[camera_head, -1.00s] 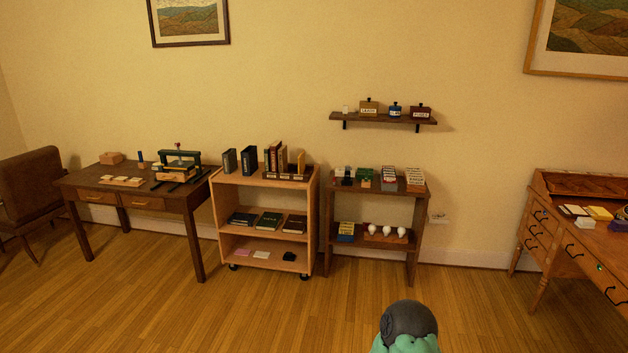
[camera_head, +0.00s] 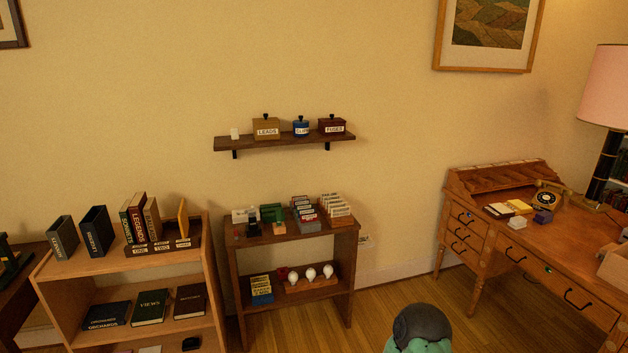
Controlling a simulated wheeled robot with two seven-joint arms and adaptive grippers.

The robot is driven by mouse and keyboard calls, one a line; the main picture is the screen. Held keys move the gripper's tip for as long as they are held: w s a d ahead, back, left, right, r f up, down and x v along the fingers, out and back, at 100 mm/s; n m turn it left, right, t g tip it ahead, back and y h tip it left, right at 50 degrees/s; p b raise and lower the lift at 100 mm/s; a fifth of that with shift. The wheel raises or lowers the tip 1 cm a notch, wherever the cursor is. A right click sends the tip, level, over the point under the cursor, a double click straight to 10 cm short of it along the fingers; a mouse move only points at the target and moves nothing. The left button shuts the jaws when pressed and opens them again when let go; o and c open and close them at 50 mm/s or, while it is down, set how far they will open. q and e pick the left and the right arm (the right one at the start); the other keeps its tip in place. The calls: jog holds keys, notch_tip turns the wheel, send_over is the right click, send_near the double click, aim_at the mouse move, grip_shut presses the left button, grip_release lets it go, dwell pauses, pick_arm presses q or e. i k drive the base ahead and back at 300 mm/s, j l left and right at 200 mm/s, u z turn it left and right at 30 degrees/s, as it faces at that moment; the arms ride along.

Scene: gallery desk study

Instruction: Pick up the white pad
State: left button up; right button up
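A small white block-like pad (camera_head: 517,223) lies on the wooden desk at the right, near its front left edge. Beside it are a yellow pad (camera_head: 519,206), a whitish card on a dark piece (camera_head: 497,210) and a purple block (camera_head: 543,216). Another flat white pad (camera_head: 150,349) shows at the bottom edge of the picture, on the low shelf of the cart. I cannot tell which one is the task's pad. Neither of my grippers is in view.
The desk (camera_head: 590,268) holds a telephone-like item (camera_head: 547,196) and a pink-shaded lamp (camera_head: 605,85). A low bookcase (camera_head: 293,250) and a book cart (camera_head: 75,288) stand along the wall.

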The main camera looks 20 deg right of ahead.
aim_at(519, 222)
jog(key=i+l+z, duration=0.45)
jog(key=i+z, duration=0.45)
jog(key=i, duration=0.15)
jog(key=i+z, duration=0.5)
jog(key=i+j+z, duration=0.25)
jog(key=i+z, duration=0.2)
jog(key=i, duration=0.1)
